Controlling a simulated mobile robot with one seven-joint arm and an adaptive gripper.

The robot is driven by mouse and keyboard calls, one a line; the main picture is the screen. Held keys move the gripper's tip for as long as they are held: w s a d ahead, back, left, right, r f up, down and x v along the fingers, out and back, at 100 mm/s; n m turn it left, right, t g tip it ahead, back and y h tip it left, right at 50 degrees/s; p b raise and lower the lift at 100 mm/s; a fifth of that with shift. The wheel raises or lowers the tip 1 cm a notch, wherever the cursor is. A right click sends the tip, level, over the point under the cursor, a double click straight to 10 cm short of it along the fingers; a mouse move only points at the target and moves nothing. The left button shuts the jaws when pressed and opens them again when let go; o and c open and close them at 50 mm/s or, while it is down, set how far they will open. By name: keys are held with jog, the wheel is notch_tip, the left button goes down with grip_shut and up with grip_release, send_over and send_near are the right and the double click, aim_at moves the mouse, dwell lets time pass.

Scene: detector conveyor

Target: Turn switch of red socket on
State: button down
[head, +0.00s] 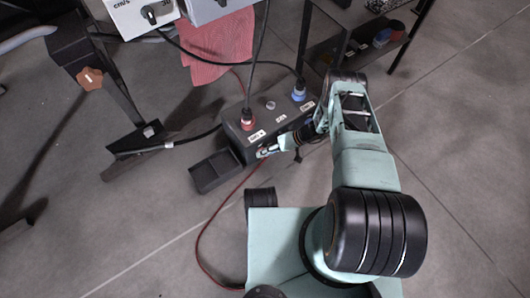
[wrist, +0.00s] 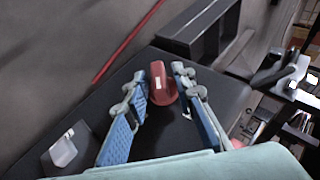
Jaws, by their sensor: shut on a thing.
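A black socket box (head: 270,119) stands on the floor in the head view. The red socket (head: 247,120), with a plug and cable, is on its left top, and a blue socket (head: 299,92) is on its right. My gripper (head: 265,151) is at the box's near left side. In the wrist view, my gripper's blue fingers (wrist: 159,84) are shut on a red switch knob (wrist: 160,80), one finger on each side. The knob has a pale mark near its top. In the head view the knob is hidden behind the gripper.
A black open tray (head: 216,172) sits beside the box at left. A thin red cable (head: 203,235) lies on the floor. A black stand foot (head: 148,140) is at left, and a red cloth (head: 217,48) hangs behind. A pale switch (wrist: 63,152) shows at lower left in the wrist view.

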jog(key=shift+w+y, duration=0.1)
jog(key=shift+y, duration=0.2)
jog(key=c, duration=2)
grip_release()
jog(key=shift+o, duration=0.2)
jog(key=shift+d+r, duration=0.1)
jog(key=v, duration=1.1)
jog(key=shift+d+r, duration=0.25)
jog(key=shift+r, duration=0.05)
jog(key=shift+o, duration=0.6)
jog(key=shift+w, duration=0.1)
